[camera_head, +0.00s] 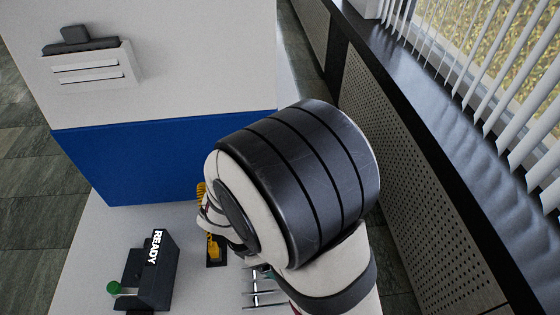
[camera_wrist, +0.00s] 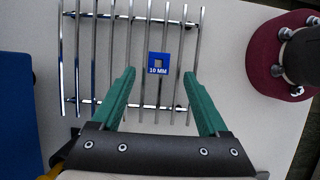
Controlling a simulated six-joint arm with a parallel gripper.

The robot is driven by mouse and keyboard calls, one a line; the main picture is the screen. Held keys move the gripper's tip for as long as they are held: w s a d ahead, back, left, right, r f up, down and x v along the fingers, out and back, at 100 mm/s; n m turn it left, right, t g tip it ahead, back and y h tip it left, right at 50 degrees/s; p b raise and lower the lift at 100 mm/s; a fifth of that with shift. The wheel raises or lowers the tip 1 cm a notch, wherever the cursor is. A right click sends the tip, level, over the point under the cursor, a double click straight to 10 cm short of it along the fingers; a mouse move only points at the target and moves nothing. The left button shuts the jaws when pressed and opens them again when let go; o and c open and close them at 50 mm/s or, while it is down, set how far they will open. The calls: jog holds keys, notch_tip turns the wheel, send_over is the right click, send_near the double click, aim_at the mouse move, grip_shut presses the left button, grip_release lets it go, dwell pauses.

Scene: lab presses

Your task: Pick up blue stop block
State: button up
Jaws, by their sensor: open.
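The blue stop block (camera_wrist: 158,65) lies on a rack of metal rods (camera_wrist: 113,58) in the wrist view. It is a small square with a hole and the label "10 MM". My gripper (camera_wrist: 158,88) has two green fingers, spread wide and empty. In the picture the block lies between the lines of the fingers, just beyond their tips; the gap in height is hard to judge. In the head view my arm hides the block and most of the rack (camera_head: 262,290).
A dark box marked "READY" (camera_head: 158,262) with a green knob (camera_head: 113,288) stands on the white table. A yellow and black device (camera_head: 213,250) is partly hidden behind my arm. A dark red round base (camera_wrist: 270,62) stands right of the rack. A blue panel (camera_head: 130,165) rises behind.

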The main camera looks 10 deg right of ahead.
jog(key=x, duration=0.6)
jog(key=shift+w+a, duration=0.1)
jog(key=shift+a, duration=0.05)
grip_shut()
